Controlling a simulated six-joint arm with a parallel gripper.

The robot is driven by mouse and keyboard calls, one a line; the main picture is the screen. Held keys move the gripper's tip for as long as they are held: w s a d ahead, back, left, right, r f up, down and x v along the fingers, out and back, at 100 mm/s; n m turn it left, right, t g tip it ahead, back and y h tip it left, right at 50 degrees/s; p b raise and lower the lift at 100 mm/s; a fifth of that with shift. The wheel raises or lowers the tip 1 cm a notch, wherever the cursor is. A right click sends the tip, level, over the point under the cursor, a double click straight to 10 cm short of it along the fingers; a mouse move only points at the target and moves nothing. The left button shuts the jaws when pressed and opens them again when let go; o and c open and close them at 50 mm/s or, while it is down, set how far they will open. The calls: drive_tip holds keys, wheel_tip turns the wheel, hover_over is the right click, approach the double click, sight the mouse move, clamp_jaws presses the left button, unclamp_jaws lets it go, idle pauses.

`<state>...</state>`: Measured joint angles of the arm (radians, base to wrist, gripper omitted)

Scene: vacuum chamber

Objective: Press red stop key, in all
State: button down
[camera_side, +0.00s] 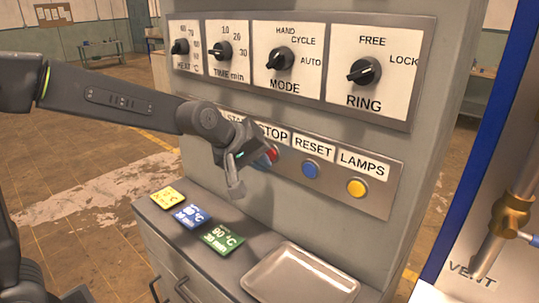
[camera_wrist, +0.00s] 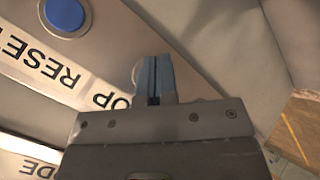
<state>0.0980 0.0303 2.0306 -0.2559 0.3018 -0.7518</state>
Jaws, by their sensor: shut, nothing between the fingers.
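The red stop key (camera_side: 272,153) sits on the lower strip of the panel, under the STOP label (camera_side: 273,134). My gripper (camera_side: 262,161) is right in front of it and partly covers it in the side view; I cannot tell whether the fingertips touch it or whether it is pushed in. In the wrist view my gripper (camera_wrist: 153,68) is shut and empty, its blue-grey fingers together and pointing at the panel. There the fingers hide the red key, and only a pale round edge shows beside them.
The blue RESET key (camera_side: 311,169) is close on the right, also in the wrist view (camera_wrist: 64,14). The yellow LAMPS key (camera_side: 356,188) is further right. Knobs such as MODE (camera_side: 280,59) are above. Below lie coloured cards (camera_side: 222,238) and an empty metal tray (camera_side: 300,275).

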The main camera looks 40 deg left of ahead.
drive_tip(key=shift+w, duration=0.4)
idle(0.8)
drive_tip(key=shift+s, duration=0.85)
drive_tip(key=shift+s, duration=0.1)
drive_tip(key=s, duration=0.4)
drive_tip(key=shift+s, duration=0.4)
idle(0.4)
drive_tip(key=s+a+m+g, duration=0.1)
drive_tip(key=s+a+m, duration=0.1)
drive_tip(key=s, duration=0.4)
drive_tip(key=s+a+m+g+y, duration=0.1)
drive_tip(key=s+m, duration=0.3)
drive_tip(key=s, duration=0.2)
drive_tip(key=s+a+f+m+g, duration=0.1)
drive_tip(key=s+a+m, duration=0.1)
drive_tip(key=s+m, duration=0.2)
drive_tip(key=s, duration=0.3)
drive_tip(key=shift+a+y, duration=0.35)
drive_tip(key=shift+y, duration=0.05)
